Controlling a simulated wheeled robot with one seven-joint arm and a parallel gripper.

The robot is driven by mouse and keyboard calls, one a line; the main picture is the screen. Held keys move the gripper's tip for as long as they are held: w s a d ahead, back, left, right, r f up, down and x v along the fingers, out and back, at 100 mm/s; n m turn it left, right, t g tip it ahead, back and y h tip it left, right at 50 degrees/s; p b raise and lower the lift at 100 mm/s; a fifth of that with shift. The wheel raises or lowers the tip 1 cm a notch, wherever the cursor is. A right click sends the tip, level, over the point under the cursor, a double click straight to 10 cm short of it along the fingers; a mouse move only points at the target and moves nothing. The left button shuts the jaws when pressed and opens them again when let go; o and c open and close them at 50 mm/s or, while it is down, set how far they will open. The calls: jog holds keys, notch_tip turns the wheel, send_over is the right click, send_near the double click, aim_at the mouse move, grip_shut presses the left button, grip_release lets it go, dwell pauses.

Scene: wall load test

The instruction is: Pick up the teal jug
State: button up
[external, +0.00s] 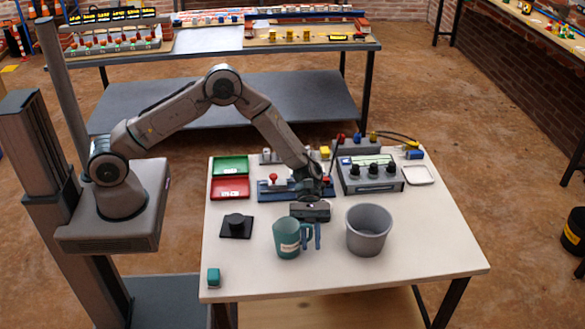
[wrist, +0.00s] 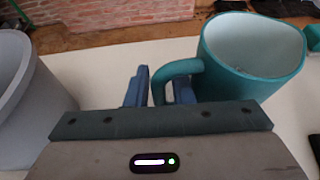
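The teal jug (external: 287,240) stands upright near the front of the white table, with a pale label on its side. In the wrist view the jug (wrist: 252,60) is at the upper right, its open rim and pale inside showing and its handle (wrist: 159,84) turned toward my fingers. My gripper (wrist: 160,88) has its two blue fingers apart, one on each side of the handle's outer bar, the right one within the loop. A small gap shows beside the bar, so the gripper looks open. My gripper (external: 314,238) points down just right of the jug in the external view.
A grey bucket (external: 369,232) stands close on the right of my gripper. A black knob on a plate (external: 236,227) and a teal block (external: 213,278) lie to the left. Trays and a control box (external: 370,175) fill the back. The table's front edge is clear.

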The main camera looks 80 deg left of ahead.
grip_shut()
jog(key=shift+r, duration=0.15)
jog(key=shift+r+b, duration=0.3)
jog(key=shift+r, duration=0.8)
jog(key=shift+s+r, duration=0.1)
jog(key=shift+r, duration=0.8)
jog(key=s+d+r+b, duration=0.2)
jog(key=s+d+r, duration=0.4)
jog(key=s+d, duration=0.1)
jog(key=shift+s+d+r, duration=0.35)
jog(key=shift+s+d, duration=0.05)
jog(key=shift+s, duration=0.2)
